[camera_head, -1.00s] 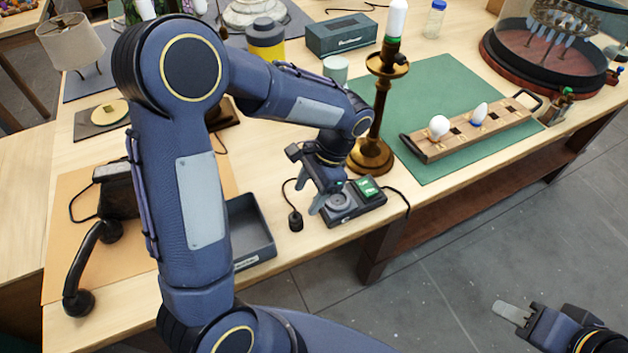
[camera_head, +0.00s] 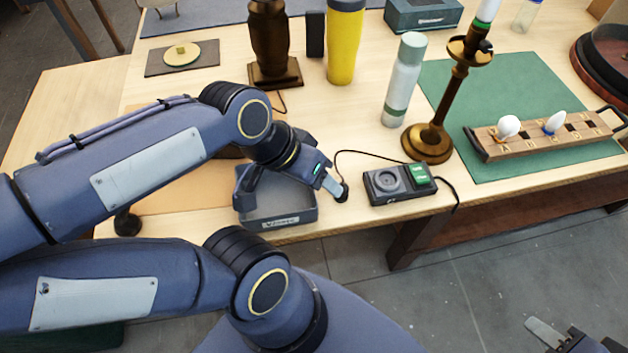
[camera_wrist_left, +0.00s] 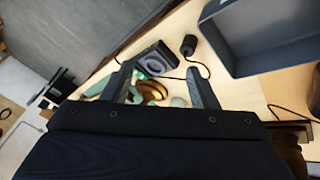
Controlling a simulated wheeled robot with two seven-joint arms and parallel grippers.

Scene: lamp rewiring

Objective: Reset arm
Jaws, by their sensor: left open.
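My left gripper (camera_head: 290,184) is open and empty, above the grey tray (camera_head: 310,212) at the table's front edge. In the left wrist view its two fingers (camera_wrist_left: 162,86) are spread with nothing between them held. The black tester box (camera_head: 402,195) with a round socket and green panel lies to its right, apart from it. A black plug (camera_head: 341,192) on a cord lies by the finger tip. The brass lamp (camera_head: 428,140) stands behind the box. My right gripper (camera_head: 541,332) is low at the bottom right, partly cut off, over the floor; its opening is unclear.
A wooden bulb rack (camera_head: 545,142) with two bulbs is on the green mat (camera_head: 500,90). A pale bottle (camera_head: 404,80), a yellow bottle (camera_head: 343,45) and a dark brown base (camera_head: 272,45) stand behind. Bare table shows between tray and bottles.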

